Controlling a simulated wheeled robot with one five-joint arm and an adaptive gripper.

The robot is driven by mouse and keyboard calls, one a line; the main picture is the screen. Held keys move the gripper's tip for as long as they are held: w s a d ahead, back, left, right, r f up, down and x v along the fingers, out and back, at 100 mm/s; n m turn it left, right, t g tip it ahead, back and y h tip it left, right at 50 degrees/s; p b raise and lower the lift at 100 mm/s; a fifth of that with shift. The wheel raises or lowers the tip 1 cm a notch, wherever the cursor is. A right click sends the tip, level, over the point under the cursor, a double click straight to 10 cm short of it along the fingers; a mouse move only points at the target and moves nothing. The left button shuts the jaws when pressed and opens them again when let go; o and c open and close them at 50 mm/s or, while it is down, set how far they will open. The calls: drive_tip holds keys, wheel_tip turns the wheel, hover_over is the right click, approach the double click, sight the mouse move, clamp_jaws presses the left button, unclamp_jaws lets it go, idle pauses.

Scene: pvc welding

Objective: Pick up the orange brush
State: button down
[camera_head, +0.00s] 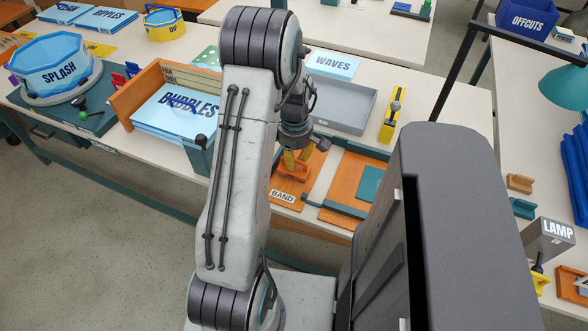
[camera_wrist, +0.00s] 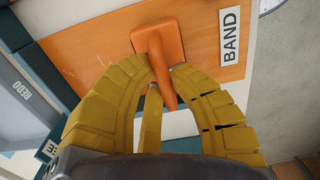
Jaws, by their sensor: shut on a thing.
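The orange brush (camera_wrist: 158,40) has a squarish head and a tapering handle. In the wrist view it is at the top middle, over the orange board (camera_wrist: 205,62) marked BAND. My gripper (camera_wrist: 165,82) has yellow fingers, closed on the brush's handle from both sides. In the head view my gripper (camera_head: 295,158) points down at the BAND board, with the orange brush (camera_head: 293,173) just below its fingers. I cannot tell whether the brush still touches the board. Part of the handle is hidden between the fingers.
A grey tray (camera_head: 345,105) lies behind my gripper, with a yellow tool (camera_head: 392,115) to its right. A wooden board with a teal square (camera_head: 369,183) is just right of the BAND board. The BUBBLES stack (camera_head: 175,112) stands to the left.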

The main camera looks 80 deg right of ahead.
drive_tip(key=shift+r, duration=0.1)
idle(0.3)
drive_tip(key=shift+r, duration=0.45)
drive_tip(key=r, duration=0.3)
drive_tip(key=shift+w+d+r, duration=0.1)
drive_tip(key=shift+w+r, duration=0.1)
drive_tip(key=w+d+r, duration=0.3)
drive_tip(key=w+r, duration=0.3)
drive_tip(key=w, duration=0.4)
drive_tip(key=shift+w+d+r, duration=0.25)
drive_tip(key=shift+w, duration=0.1)
drive_tip(key=c, duration=1.8)
unclamp_jaws()
clamp_jaws()
